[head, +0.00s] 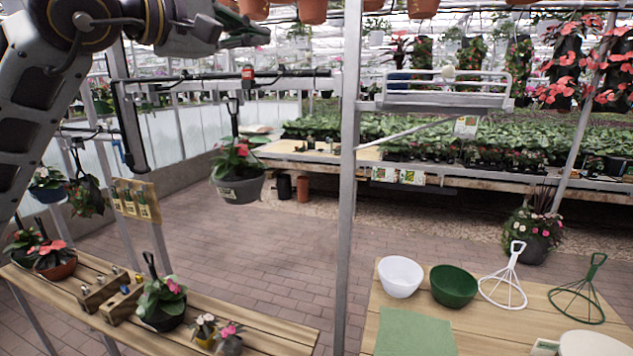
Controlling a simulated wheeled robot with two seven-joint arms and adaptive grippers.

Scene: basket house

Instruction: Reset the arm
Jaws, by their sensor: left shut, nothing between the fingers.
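My left arm comes in from the upper left and is raised high. My left gripper (256,34) is at the top of the view, pointing right. Its dark fingers are closed, with nothing held. It is above a dark horizontal rail (290,73) and apart from it. A hanging grey basket (240,188) with a pink-flowered plant hangs from that rail, below my gripper. My right gripper is not in view.
A wooden table (520,325) at lower right holds a white bowl (400,276), a green bowl (453,286), and white (503,285) and green (578,300) hanger frames. A wooden bench (265,322) with potted plants is at lower left. A metal post (348,180) stands mid-view. The brick floor between is clear.

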